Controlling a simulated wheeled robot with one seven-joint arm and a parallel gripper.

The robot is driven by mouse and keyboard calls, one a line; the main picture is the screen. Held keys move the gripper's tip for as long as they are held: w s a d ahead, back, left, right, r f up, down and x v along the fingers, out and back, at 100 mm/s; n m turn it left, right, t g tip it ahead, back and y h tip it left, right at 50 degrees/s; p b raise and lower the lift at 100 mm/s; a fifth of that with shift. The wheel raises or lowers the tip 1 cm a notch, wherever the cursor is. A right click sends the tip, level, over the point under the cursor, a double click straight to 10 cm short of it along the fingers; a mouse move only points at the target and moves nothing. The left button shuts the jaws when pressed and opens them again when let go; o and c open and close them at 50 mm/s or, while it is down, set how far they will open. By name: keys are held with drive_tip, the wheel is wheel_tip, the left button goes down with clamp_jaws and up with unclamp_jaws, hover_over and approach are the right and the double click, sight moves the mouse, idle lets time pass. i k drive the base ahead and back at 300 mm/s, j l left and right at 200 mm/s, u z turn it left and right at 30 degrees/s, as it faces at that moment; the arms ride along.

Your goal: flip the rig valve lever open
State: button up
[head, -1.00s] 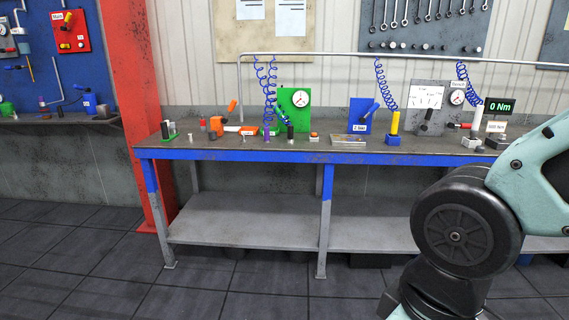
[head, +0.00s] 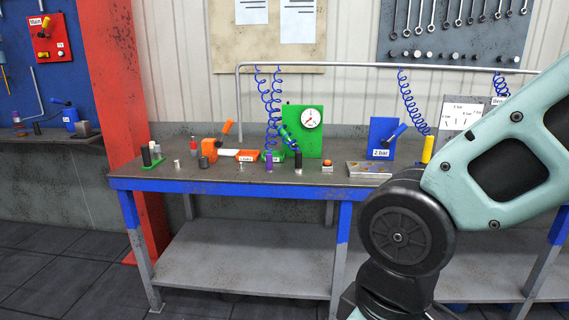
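No label that I can read says "rig", so I cannot tell which lever is the rig valve. A green panel (head: 303,146) with a round gauge (head: 311,117) stands on the bench, and a dark lever (head: 289,138) leans up to the left at its left edge. A blue "2 bar" panel (head: 380,131) has a blue lever (head: 396,134) tilted up to the right. An orange lever (head: 227,127) tilts up to the right by an orange block (head: 209,148). My gripper is out of view; only arm links show at the right.
The workbench (head: 200,183) holds several small cylinders along its front. A red panel (head: 42,51) labelled "Main", with a lever, hangs on the left wall. A red post (head: 107,80) stands left of the bench. The floor (head: 60,265) at front left is clear.

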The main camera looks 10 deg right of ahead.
sight(283, 133)
drive_tip(key=i+j+u, duration=0.35)
drive_tip(key=i+u, duration=0.35)
drive_tip(key=i, duration=0.25)
drive_tip(key=i+j+z, duration=0.15)
drive_tip(key=i+z, duration=0.2)
drive_tip(key=i+j+z, duration=0.3)
drive_tip(key=i, duration=0.3)
